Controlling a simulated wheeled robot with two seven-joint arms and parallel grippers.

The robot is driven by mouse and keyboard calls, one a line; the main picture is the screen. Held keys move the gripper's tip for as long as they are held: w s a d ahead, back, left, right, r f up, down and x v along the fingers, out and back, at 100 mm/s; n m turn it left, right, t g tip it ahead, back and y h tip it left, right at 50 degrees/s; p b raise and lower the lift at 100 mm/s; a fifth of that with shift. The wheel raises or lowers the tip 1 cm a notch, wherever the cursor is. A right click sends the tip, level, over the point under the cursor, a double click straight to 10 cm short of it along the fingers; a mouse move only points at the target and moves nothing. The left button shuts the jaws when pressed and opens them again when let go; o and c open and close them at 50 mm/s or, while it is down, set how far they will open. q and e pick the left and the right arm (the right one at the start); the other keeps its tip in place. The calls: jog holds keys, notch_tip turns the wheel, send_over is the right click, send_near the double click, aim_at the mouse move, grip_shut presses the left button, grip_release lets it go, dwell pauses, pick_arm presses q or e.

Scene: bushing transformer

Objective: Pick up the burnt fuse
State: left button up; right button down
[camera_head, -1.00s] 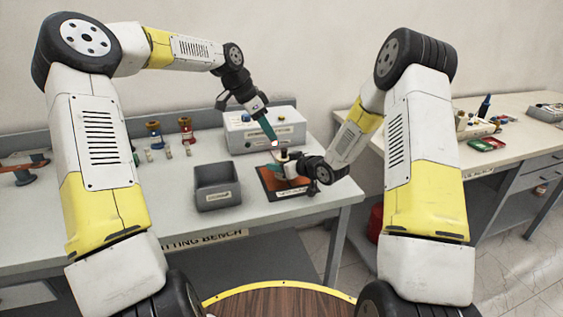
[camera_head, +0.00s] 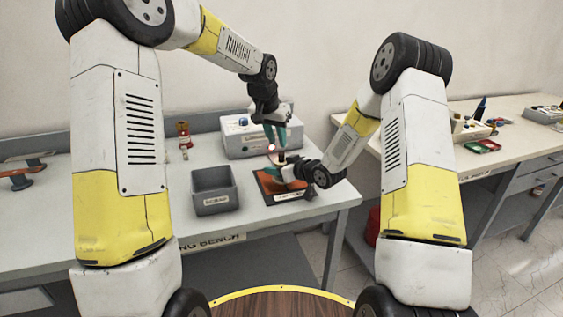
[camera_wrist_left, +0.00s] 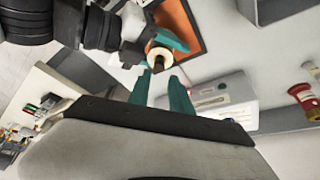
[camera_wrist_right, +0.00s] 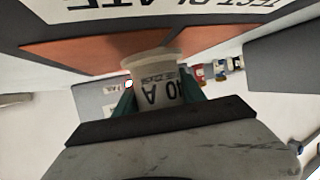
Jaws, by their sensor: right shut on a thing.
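A white cylindrical piece with "10 A" print (camera_wrist_right: 158,90) stands upright over the orange test plate (camera_head: 262,184); I cannot tell if it is the burnt fuse or its holder. In the left wrist view its top shows a cream rim around a dark, brass-tipped centre (camera_wrist_left: 159,60). My right gripper (camera_head: 284,172) is shut on this piece from the side, one teal finger on each side in the right wrist view. My left gripper (camera_head: 275,137) points down above it, open and empty, its two teal fingers (camera_wrist_left: 164,88) apart and close to the top.
A grey open bin (camera_head: 213,203) stands left of the plate. A grey instrument box (camera_head: 236,142) is behind it. My left arm covers part of the bench. A second bench (camera_head: 530,146) is at the right.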

aim_at(281, 153)
pick_arm(q)
jog(key=x, duration=0.6)
jog(key=shift+d+f, duration=0.15)
jog(key=shift+f, duration=0.1)
jog(key=shift+c, duration=0.3)
grip_shut()
